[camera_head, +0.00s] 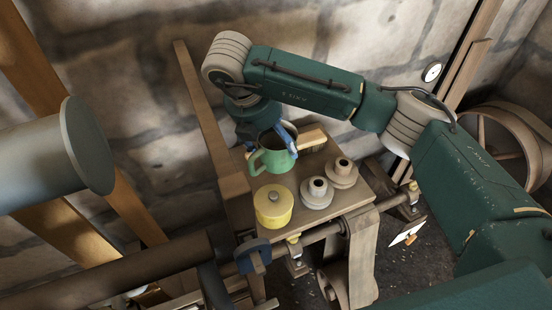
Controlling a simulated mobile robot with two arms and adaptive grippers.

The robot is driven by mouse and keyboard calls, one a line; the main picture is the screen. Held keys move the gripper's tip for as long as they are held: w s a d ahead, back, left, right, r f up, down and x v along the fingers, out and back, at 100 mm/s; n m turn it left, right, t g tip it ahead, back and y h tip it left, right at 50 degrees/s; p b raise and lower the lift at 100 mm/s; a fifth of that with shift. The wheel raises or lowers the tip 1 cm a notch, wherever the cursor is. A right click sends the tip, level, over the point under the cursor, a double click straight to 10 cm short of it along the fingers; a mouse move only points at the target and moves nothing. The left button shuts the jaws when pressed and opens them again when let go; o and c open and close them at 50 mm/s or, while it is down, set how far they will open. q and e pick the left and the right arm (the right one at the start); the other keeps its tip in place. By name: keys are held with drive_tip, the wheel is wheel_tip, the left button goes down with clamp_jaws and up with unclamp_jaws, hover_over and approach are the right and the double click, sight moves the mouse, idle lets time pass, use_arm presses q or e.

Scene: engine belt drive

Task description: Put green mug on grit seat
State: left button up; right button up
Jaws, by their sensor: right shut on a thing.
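The green mug (271,160) is upright at the back left of a small wooden bench, its handle to the left. My right gripper (286,141) reaches down from above and is shut on the mug's rim, with blue fingers at its right and back. I cannot tell whether the mug's base touches the bench top or hangs just above it. No part is marked as the grit seat, so I cannot tell which thing it is. My left gripper is not in view.
The wooden bench (363,190) also holds a yellow lidded pot (273,208), two pale stepped spools (317,194) (342,174) and a wooden block (312,136). A wooden post stands along its left side. A shaft runs along its front. A large wheel (518,140) stands at right.

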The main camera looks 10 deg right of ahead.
sight(275, 162)
wheel_tip(275, 162, down, 2)
drive_tip(key=shift+f, duration=0.1)
drive_tip(key=shift+s+f+p, duration=0.15)
drive_tip(key=shift+f+p, duration=0.3)
drive_tip(key=shift+f, duration=0.5)
wheel_tip(275, 162, down, 4)
drive_tip(key=shift+r+p, duration=0.1)
drive_tip(key=shift+p, duration=0.45)
drive_tip(key=o, duration=1.3)
